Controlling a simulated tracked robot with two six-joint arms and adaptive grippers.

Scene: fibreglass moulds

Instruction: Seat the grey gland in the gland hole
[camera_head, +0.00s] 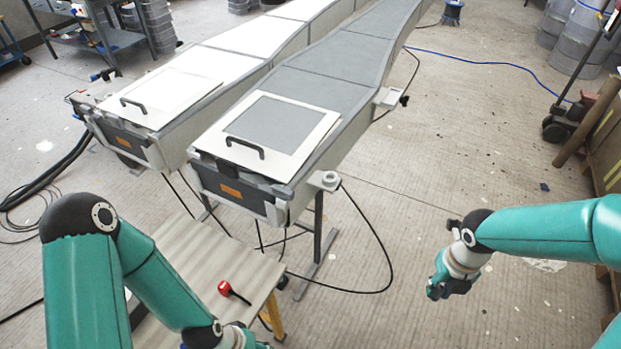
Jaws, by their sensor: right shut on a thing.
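My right gripper (437,291) hangs over the open floor at the right, pointing down and left, well clear of the moulds. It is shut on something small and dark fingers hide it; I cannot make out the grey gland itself. A pale bracket with a round grey ring (325,180) sticks out from the near right corner of the front mould; whether this is the gland hole I cannot tell. My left gripper (250,341) is at the bottom edge, mostly cut off, beside the low bench; its jaws cannot be read.
Two long moulds run away side by side; the front one (350,68) has a handled lid plate (262,125). A low bench (180,250) holds a red-headed tool (226,288). A black cable (388,250) loops on the floor between the front mould and my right gripper.

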